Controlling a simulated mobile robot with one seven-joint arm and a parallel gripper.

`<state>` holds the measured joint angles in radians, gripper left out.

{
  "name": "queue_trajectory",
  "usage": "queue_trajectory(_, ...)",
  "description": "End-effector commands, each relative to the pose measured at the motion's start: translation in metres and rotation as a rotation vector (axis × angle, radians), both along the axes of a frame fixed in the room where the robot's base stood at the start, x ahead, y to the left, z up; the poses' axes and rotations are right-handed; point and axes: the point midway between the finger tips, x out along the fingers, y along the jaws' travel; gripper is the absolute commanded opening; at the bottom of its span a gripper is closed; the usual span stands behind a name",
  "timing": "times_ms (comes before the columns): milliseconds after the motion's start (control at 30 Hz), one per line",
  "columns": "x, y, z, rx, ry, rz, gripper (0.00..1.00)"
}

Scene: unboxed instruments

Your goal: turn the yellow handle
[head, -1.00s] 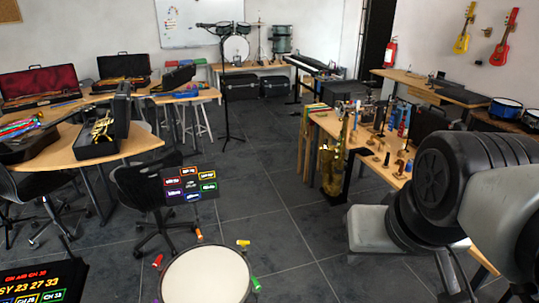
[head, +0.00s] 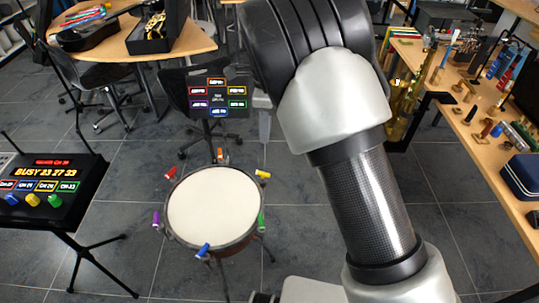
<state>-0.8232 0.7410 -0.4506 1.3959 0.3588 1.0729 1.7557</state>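A round drum (head: 214,205) with a white head stands on the floor at the lower middle of the head view. Coloured handles sit around its rim. The yellow handle (head: 262,174) sticks out at its upper right, uncovered, between the orange handle (head: 221,156) and the green handle (head: 261,221). The red handle (head: 170,172), purple handle (head: 156,219) and blue handle (head: 203,250) are on the left and near sides. My arm comes down the picture to the right of the drum, apart from the yellow handle. My gripper is not clearly shown.
A lit display (head: 209,97) with coloured boxes stands behind the drum. A black console (head: 48,190) on a stand at left has blue, yellow and green knobs. A wooden bench (head: 455,115) with many small parts is at right. Grey floor (head: 120,180) is open left of the drum.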

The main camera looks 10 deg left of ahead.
Motion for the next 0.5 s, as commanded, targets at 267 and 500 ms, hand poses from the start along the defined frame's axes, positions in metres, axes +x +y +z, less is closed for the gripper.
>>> queue_trajectory(267, 0.0, 0.012, -0.034, -0.022, 0.005, -0.041, 0.26)
queue_trajectory(500, -0.001, 0.011, -0.084, -0.022, 0.006, -0.04, 0.26)
